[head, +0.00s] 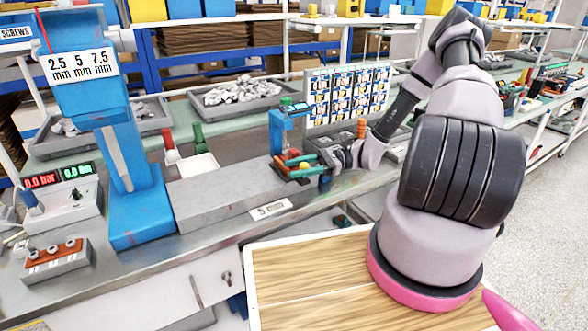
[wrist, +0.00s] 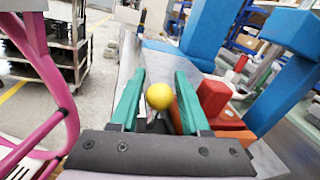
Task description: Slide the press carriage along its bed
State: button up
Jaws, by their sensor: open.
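The grey press bed (head: 225,190) runs along the bench front, right of the tall blue press column (head: 125,160). At its right end a small blue upright with red parts (head: 277,135) appears to be the carriage. My gripper (head: 293,168) is there, its green fingers pointing left. In the wrist view my open gripper (wrist: 158,84) has a yellow ball knob (wrist: 159,96) between its fingers, with a gap visible on each side. Red blocks (wrist: 214,97) stand just right of the fingers. The knob's stem is mostly hidden.
A control box with displays (head: 62,200) and a button box (head: 55,262) sit left of the press. A card rack (head: 345,95) stands behind my gripper.

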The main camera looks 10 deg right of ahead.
jog(key=shift+a, duration=0.4)
grip_shut()
dwell(1.2)
